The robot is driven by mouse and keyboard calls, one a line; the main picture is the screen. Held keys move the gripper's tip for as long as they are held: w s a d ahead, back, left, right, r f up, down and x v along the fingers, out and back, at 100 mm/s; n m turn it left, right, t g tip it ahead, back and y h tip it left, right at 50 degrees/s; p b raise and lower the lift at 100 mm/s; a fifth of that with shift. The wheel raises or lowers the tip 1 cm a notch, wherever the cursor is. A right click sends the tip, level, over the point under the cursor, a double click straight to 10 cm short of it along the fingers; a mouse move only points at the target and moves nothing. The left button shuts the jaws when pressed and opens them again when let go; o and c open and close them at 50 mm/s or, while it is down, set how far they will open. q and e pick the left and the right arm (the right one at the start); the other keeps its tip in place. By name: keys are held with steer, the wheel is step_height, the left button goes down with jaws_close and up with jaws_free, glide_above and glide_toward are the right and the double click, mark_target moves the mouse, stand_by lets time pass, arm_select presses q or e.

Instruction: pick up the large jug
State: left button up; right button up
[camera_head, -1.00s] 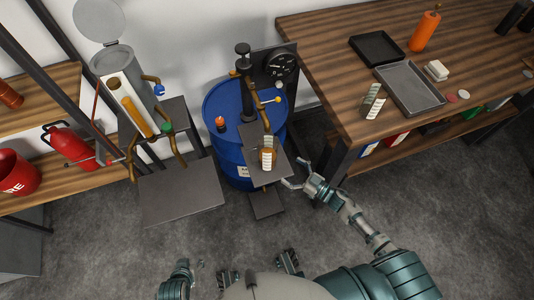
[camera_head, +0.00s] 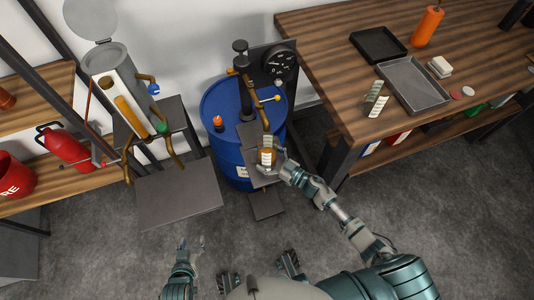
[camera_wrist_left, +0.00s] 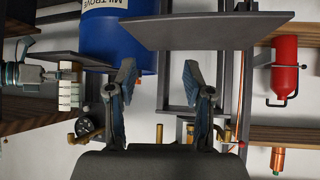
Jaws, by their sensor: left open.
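Another graduated jug (camera_head: 377,104), which looks clear, stands on the wooden bench. I cannot tell for sure which is the larger. My right gripper (camera_head: 270,167) is at the amber jug, its fingers at the jug's lower part; whether they are closed on it is unclear. The amber jug also shows at the left of the left wrist view (camera_wrist_left: 69,88), beside my right gripper (camera_wrist_left: 44,73). My left gripper (camera_head: 193,246) is open and empty, low above the floor; its spread fingers show in the wrist view (camera_wrist_left: 158,75).
A flat grey plate (camera_head: 178,195) juts out below the left dispenser (camera_head: 118,80). The bench holds trays (camera_head: 413,84) and an orange bottle (camera_head: 427,26). Open floor lies in front.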

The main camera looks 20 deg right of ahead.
arm_select(q)
steer(key=shift+a+f, duration=0.1)
steer(key=shift+a, duration=0.05)
arm_select(e)
steer(key=shift+a, duration=0.1)
steer(key=c, duration=1.7)
steer(key=shift+r, duration=0.2)
steer(key=shift+s+d+r+p, duration=0.15)
steer(key=shift+s+d+p, duration=0.1)
steer(key=shift+p, duration=0.15)
arm_select(q)
steer(key=s+a+f+g+y+p, duration=0.1)
steer(key=s+a+f+g+p, duration=0.1)
steer(key=s+g, duration=0.3)
steer(key=s+a, duration=0.1)
steer(key=s, duration=0.3)
steer(key=shift+f+g, duration=0.25)
steer(key=shift+g, duration=0.05)
arm_select(e)
steer(key=v, duration=1.7)
steer(key=shift+s+d, duration=0.1)
steer(key=shift+d, duration=0.05)
